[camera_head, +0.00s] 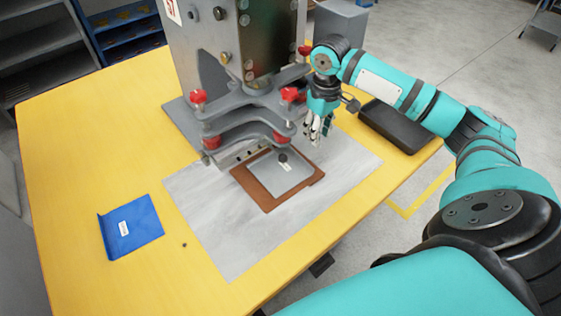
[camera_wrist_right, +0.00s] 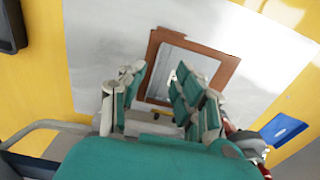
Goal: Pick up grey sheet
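The grey sheet (camera_head: 270,178) lies inside a brown frame (camera_head: 267,206) in front of the press, with a small white label on it. In the right wrist view the grey sheet (camera_wrist_right: 166,68) shows between my fingers, partly hidden by them, inside the brown frame (camera_wrist_right: 226,71). My right gripper (camera_head: 316,140) hangs fingers down, to the right of the frame and above the table. In the wrist view my right gripper (camera_wrist_right: 160,95) has its fingers apart with nothing between them. My left gripper is not in view.
The grey press (camera_head: 228,50) with red knobs stands right behind the frame. A blue sheet (camera_head: 132,228) with a white label lies at the left on the yellow table (camera_head: 80,150). A black tray (camera_head: 398,124) lies at the right. The grey mat (camera_head: 225,235) is clear in front.

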